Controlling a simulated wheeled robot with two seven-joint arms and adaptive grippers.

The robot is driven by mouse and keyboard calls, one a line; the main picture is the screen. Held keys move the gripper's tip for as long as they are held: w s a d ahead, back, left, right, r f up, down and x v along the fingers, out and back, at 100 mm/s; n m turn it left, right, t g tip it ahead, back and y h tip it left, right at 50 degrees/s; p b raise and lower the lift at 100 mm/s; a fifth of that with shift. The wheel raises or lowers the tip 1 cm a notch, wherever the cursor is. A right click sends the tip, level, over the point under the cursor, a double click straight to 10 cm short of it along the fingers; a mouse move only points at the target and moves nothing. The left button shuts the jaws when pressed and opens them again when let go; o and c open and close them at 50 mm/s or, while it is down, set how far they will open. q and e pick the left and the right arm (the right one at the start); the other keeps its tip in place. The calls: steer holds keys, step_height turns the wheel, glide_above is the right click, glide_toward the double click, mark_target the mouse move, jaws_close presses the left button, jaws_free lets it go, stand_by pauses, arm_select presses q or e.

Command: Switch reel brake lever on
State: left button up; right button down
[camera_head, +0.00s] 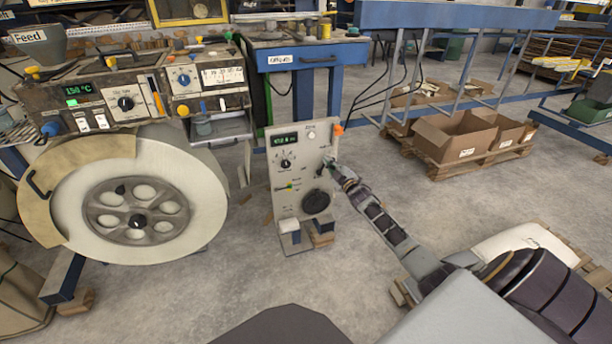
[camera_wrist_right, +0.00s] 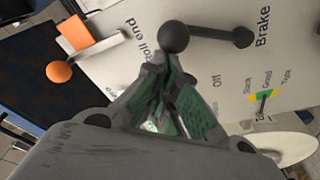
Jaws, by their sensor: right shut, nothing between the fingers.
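The grey control panel (camera_head: 283,205) stands upright on the floor, left of my right arm. In the right wrist view, the brake lever (camera_wrist_right: 208,40) is a black bar with a round black knob, beside the printed words "Brake" and "Off". Its knob end lies right in front of my fingertips. My right gripper (camera_head: 329,162) is at the panel's right side; in the right wrist view its green-padded fingers (camera_wrist_right: 165,66) are shut and empty, with tips at or just below the knob. Whether they touch it I cannot tell. My left gripper is not in view.
An orange-knobbed lever (camera_wrist_right: 60,72) sits left of my fingers, and a small green-yellow selector (camera_wrist_right: 264,97) sits to the right. A large reel (camera_head: 185,200) stands left of the panel. Cardboard boxes (camera_head: 452,140) lie on a pallet behind; floor between is open.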

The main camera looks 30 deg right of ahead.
steer(key=shift+s+d+f+m, duration=0.15)
steer(key=shift+d+m, duration=0.45)
steer(key=shift+m, duration=0.3)
